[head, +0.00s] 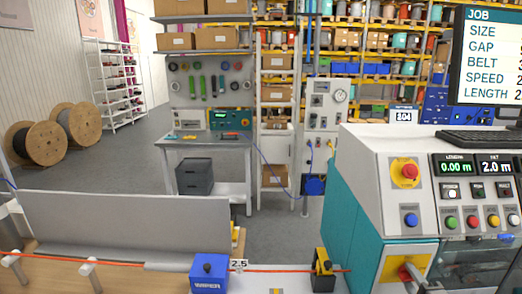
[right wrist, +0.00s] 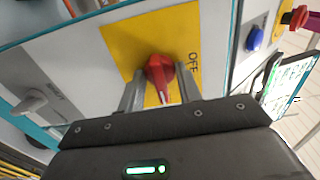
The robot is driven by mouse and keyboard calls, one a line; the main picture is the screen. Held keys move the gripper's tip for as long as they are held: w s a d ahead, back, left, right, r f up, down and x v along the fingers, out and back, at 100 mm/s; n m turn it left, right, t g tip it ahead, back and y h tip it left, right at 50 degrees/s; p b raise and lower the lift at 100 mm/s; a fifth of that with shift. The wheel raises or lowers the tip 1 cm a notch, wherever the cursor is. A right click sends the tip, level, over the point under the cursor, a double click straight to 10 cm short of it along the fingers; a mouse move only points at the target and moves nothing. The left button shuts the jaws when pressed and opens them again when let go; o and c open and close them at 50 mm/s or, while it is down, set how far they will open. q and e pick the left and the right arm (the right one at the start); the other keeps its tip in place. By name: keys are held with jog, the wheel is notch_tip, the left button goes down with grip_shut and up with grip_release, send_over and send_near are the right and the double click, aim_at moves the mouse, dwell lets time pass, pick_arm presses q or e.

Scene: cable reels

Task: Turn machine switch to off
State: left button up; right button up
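The machine switch is a red rotary knob (right wrist: 160,70) on a yellow plate (right wrist: 122,38), with the word OFF printed to its right in the right wrist view. The knob's narrow handle, with a pale mark, points down in that view, toward my gripper, not at OFF. My right gripper (right wrist: 161,78) is open, its two grey fingers on either side of the knob; I cannot tell whether they touch it. My left gripper is not in view.
A red emergency button (head: 409,171) and a blue button (head: 410,220) sit above the switch. A grey handle (right wrist: 35,102) is on the neighbouring panel. An orange cable (head: 130,260) runs past a blue block (head: 209,272) left of the machine. A workbench (head: 215,144) stands behind.

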jog(key=shift+c, duration=1.2)
jog(key=n, duration=1.2)
jog(key=n+b, duration=0.1)
jog(key=n, duration=0.3)
jog(key=shift+n, duration=0.4)
jog(key=o, duration=0.7)
jog(key=shift+o, duration=0.2)
jog(key=shift+s, duration=0.15)
